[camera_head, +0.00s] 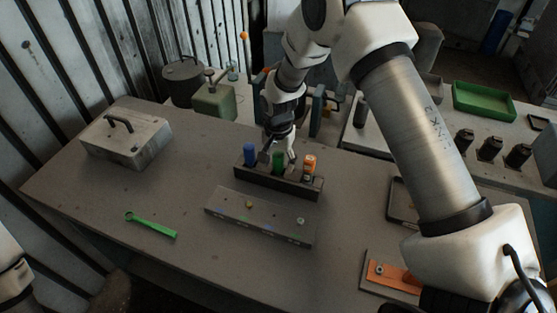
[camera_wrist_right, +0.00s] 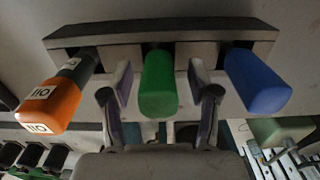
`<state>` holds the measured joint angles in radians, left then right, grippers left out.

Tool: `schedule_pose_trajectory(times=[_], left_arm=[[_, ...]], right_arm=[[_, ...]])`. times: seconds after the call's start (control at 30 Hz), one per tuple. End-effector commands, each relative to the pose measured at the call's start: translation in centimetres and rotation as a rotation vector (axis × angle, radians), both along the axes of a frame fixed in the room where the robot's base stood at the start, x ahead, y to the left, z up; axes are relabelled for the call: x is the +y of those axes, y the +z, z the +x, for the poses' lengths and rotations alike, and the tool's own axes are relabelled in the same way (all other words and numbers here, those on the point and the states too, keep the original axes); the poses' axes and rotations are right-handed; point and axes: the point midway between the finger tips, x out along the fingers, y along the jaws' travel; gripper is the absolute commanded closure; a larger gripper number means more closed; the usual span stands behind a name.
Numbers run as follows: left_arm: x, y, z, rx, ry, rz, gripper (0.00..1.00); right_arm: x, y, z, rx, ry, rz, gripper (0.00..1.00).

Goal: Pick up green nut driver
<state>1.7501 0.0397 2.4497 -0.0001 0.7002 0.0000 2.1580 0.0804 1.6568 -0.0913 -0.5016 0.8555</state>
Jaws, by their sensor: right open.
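The green nut driver (camera_head: 278,164) stands upright in a dark holder block (camera_head: 303,190) on the table, between a blue-handled driver (camera_head: 250,154) and an orange one (camera_head: 309,165). My right gripper (camera_head: 278,152) is open above the holder, at the green handle. In the right wrist view the green handle (camera_wrist_right: 158,85) sits between the two spread fingers (camera_wrist_right: 160,98), with a gap visible on each side. The driver's shaft is hidden in the holder. My left gripper is out of view.
A grey tray (camera_head: 262,217) with small parts lies in front of the holder. A green wrench (camera_head: 151,225) and a grey metal box (camera_head: 126,139) are to the left. An orange part (camera_head: 392,274) lies at the lower right. The table's left front is mostly clear.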

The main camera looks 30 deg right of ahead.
Motion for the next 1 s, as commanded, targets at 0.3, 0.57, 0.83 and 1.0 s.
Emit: schedule_pose_trajectory(times=[0.3,0.57,0.83,1.0], left_arm=[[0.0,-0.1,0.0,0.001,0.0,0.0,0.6],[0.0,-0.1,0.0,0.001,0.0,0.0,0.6],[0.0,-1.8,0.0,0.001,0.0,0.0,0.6],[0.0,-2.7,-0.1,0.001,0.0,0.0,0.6]], right_arm=[[0.0,0.0,0.0,0.0,0.0,0.0,1.0],[0.0,0.0,0.0,0.0,0.0,0.0,1.0],[0.0,4.4,0.3,-0.008,0.0,0.0,1.0],[-0.1,8.4,0.2,-0.006,0.0,-0.001,1.0]])
